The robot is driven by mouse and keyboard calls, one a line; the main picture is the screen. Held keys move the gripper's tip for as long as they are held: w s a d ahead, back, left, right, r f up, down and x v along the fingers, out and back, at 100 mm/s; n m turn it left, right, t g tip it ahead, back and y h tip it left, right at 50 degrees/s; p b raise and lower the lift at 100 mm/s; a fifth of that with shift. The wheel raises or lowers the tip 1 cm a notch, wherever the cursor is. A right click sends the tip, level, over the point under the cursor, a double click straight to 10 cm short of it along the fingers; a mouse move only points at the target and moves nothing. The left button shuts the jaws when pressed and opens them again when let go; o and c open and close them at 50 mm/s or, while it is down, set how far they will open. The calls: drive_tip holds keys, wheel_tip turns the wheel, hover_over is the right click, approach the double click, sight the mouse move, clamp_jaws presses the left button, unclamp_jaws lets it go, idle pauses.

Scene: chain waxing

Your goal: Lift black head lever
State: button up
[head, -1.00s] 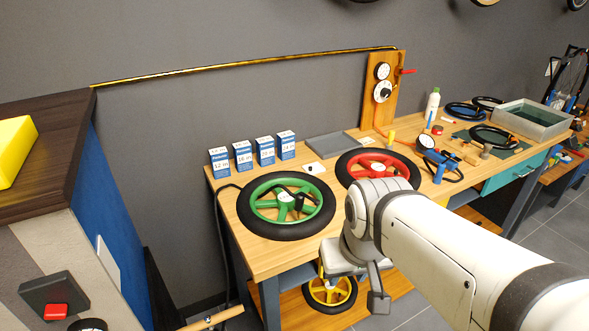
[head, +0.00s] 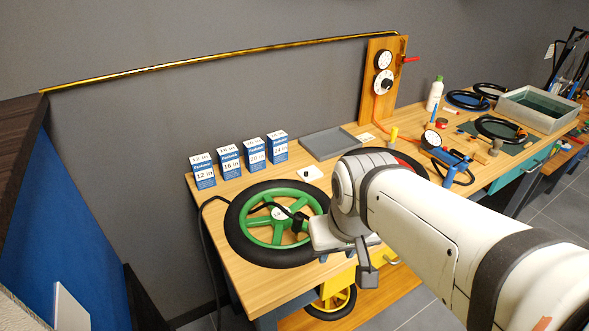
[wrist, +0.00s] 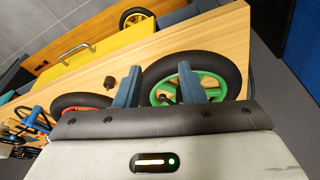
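A green-spoked wheel with a black tyre (head: 233,220) lies flat on the wooden bench, and it also shows in the wrist view (wrist: 219,76). In the wrist view, my gripper (wrist: 159,68) is open and empty, with two blue-grey fingers apart.
A red wheel (wrist: 75,101) lies beside the green one, mostly behind my arm in the head view. Several blue-white boxes (head: 230,163) and a grey tray (head: 330,142) stand behind. A yellow drawer (wrist: 104,38) is below the bench.

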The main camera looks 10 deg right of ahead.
drive_tip(key=shift+s, duration=0.15)
drive_tip(key=w+n+g+b, duration=0.1)
drive_tip(key=w+n+b, duration=0.1)
drive_tip(key=w+n, duration=0.1)
drive_tip(key=w+r+n+g+b, duration=0.1)
drive_tip(key=w+n+b, duration=0.2)
drive_tip(key=w, duration=0.3)
drive_tip(key=w+r+n+g+b, duration=0.1)
drive_tip(key=w+n+b, duration=0.1)
drive_tip(key=w+n, duration=0.1)
drive_tip(key=shift+w+r+b, duration=0.25)
drive_tip(key=shift+w+b, duration=0.15)
drive_tip(key=shift+w, duration=0.5)
wheel_tip(320, 180, down, 7)
drive_tip(key=shift+a+f, duration=0.1)
drive_tip(key=shift+f, duration=0.1)
drive_tip(key=shift+s, duration=0.1)
drive_tip(key=shift+c, duration=0.4)
clamp_jaws()
